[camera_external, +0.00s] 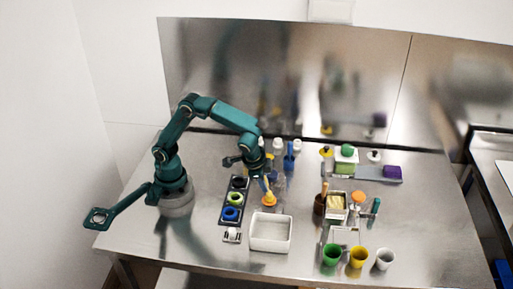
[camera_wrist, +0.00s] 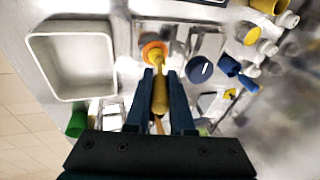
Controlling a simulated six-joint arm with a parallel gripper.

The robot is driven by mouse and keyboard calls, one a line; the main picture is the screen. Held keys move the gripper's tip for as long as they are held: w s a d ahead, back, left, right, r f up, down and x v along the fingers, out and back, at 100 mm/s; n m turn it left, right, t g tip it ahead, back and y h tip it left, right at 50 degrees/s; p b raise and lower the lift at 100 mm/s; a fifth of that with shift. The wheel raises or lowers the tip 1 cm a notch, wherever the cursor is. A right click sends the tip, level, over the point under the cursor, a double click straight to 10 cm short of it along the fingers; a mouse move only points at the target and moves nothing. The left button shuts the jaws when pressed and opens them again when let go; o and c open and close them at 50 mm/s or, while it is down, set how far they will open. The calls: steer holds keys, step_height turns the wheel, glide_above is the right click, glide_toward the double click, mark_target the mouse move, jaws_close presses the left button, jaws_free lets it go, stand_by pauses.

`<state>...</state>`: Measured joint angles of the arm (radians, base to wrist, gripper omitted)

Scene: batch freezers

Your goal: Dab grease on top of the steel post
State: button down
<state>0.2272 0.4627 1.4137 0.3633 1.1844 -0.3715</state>
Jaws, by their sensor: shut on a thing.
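My gripper (camera_external: 266,178) is over the middle of the steel table. In the wrist view my gripper (camera_wrist: 160,75) is shut on a slim yellow tool (camera_wrist: 159,97), which lies between the two dark fingers. The tool's far end is over or against a round orange piece (camera_wrist: 154,49); I cannot tell whether they touch. The orange piece also shows below my gripper in the external view (camera_external: 269,200). I cannot make out the steel post or any grease for certain; the post may be hidden by the tool or the orange piece.
A white tray (camera_external: 288,233) stands just in front of my gripper. A dark rack (camera_external: 223,215) with coloured rings is to its left. A brown pot (camera_external: 319,208), green cup (camera_external: 331,255) and yellow cup (camera_external: 358,257) stand to the right. Blue and white bottles stand behind.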

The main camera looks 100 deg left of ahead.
steer(key=shift+r, duration=3.35)
